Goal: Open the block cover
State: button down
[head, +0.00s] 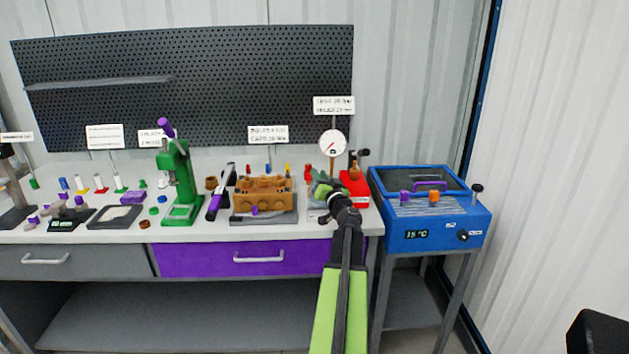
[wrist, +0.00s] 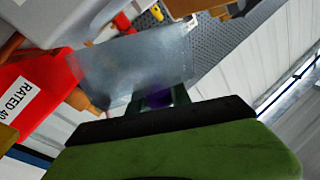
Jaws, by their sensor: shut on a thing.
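The block cover (wrist: 150,60) looks like a clear greyish plate in the wrist view. A small purple tab (wrist: 159,95) is at its near edge. My gripper (wrist: 158,98) is shut on this tab, with a dark finger on each side. In the head view my gripper (head: 325,188) is at the right end of the bench, beside a red box (head: 356,186). There my gripper and arm hide most of the cover and what lies under it. I cannot tell how far the cover is tilted.
The red box with a "RATED 40" label (wrist: 22,98) is close at left in the wrist view. A round gauge (head: 332,143) stands behind my gripper. A brown pump block (head: 264,193) is to its left, and a blue bath (head: 432,220) to its right.

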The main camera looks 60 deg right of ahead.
jog(key=shift+s+d+r+m+h+b, duration=0.1)
jog(key=shift+s+d+m+h+b, duration=0.15)
jog(key=shift+s+m, duration=0.4)
jog(key=shift+s+d+r+m+h+b, duration=0.15)
jog(key=shift+s+d+m+h, duration=0.15)
jog(key=shift+m, duration=0.55)
